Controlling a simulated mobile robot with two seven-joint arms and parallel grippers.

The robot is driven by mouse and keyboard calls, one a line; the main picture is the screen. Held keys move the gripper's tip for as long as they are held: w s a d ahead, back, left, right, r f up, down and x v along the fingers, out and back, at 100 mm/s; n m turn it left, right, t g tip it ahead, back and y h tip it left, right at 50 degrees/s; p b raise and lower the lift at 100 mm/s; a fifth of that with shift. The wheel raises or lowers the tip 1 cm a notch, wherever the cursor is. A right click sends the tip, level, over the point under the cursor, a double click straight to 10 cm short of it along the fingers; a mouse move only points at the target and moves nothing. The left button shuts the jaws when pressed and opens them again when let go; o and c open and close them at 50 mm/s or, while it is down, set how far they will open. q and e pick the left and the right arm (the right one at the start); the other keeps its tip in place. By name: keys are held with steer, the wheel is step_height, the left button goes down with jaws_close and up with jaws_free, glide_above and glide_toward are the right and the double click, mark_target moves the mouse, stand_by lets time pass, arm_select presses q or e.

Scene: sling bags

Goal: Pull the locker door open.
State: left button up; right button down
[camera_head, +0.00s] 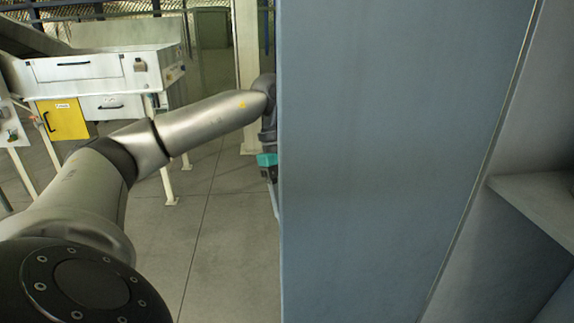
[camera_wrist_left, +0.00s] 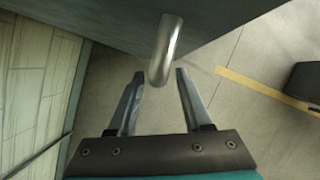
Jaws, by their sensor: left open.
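The locker door (camera_head: 390,150) is a large blue-grey panel in the head view. It stands swung open, with the locker's inside showing to its right. My left arm reaches along the door's far side, and its gripper is mostly hidden behind the door's left edge. In the left wrist view the door (camera_wrist_left: 100,18) fills the top, with a silver bar handle (camera_wrist_left: 166,45) sticking out. My left gripper (camera_wrist_left: 158,77) is open there, its two fingers apart. The handle's end appears between the fingertips; whether they touch cannot be told. My right gripper is not in view.
A locker shelf (camera_head: 535,195) shows at the right. A white workbench (camera_head: 95,70) with a yellow panel (camera_head: 66,120) stands at the back left. The grey floor (camera_head: 225,220) left of the door is clear. A dark box (camera_wrist_left: 306,82) shows at the wrist view's right.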

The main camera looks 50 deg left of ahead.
arm_select(q)
steer(key=p+v, duration=0.5)
steer(key=v, duration=0.7)
steer(key=shift+a+r, duration=0.15)
steer(key=shift+r, duration=0.1)
